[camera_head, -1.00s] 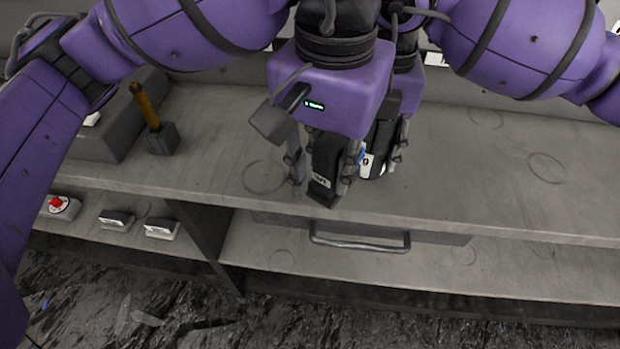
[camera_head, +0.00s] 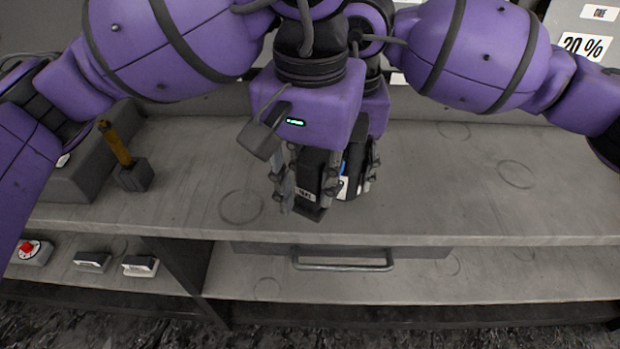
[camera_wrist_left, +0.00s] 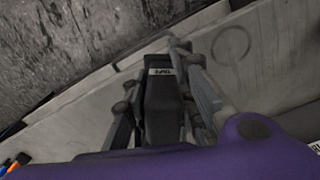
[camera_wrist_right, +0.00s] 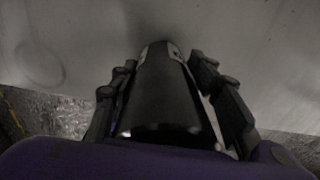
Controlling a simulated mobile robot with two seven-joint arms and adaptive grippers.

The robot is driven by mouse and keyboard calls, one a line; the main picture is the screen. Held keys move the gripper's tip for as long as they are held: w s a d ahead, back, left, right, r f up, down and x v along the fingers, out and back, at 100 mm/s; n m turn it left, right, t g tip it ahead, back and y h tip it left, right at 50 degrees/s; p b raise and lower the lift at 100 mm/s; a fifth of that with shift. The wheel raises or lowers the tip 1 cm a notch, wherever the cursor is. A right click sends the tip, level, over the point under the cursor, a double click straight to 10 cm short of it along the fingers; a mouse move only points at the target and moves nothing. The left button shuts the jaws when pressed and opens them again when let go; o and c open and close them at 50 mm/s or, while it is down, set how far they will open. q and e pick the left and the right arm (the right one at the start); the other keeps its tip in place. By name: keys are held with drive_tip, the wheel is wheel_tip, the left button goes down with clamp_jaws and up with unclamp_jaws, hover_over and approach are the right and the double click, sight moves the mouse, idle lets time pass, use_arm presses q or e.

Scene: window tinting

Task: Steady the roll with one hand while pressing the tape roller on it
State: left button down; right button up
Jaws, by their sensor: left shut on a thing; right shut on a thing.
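My left gripper (camera_head: 307,190) is shut on a black block-shaped tape roller (camera_head: 310,170) with a white label, low over the front of the bench. The tape roller (camera_wrist_left: 162,110) sits between both fingers in the left wrist view, its label reading TAPE. My right gripper (camera_head: 357,175) is just behind and to the right, shut on a black cylindrical roll (camera_head: 354,165) with a white and blue label. The roll (camera_wrist_right: 160,95) fills the space between the fingers in the right wrist view. The roller and roll are side by side; whether they touch is hidden.
The grey bench top (camera_head: 430,190) is clear to the right. A lower shelf holds a red-knobbed item (camera_head: 32,250) and small blocks (camera_head: 140,265). A bar handle (camera_head: 343,265) is below the bench edge.

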use_arm(q)
drive_tip(key=shift+w+d, duration=0.4)
drive_tip(key=shift+w, duration=0.35)
idle(0.6)
drive_tip(key=shift+s, duration=0.1)
drive_tip(key=shift+s+a, duration=0.5)
drive_tip(key=shift+s, duration=0.35)
drive_tip(key=shift+s+a, duration=0.45)
drive_tip(key=shift+s, duration=0.45)
drive_tip(key=shift+s+a, duration=0.5)
drive_tip(key=shift+s, duration=0.35)
drive_tip(key=shift+w, duration=0.15)
drive_tip(key=shift+w+d, duration=0.55)
drive_tip(key=shift+w, duration=0.35)
drive_tip(key=shift+w+d, duration=0.5)
drive_tip(key=shift+w, duration=0.4)
drive_tip(key=shift+w+d, duration=0.45)
drive_tip(key=shift+w, duration=0.35)
drive_tip(key=s+a, duration=0.3)
drive_tip(key=s, duration=0.2)
drive_tip(key=shift+s, duration=0.2)
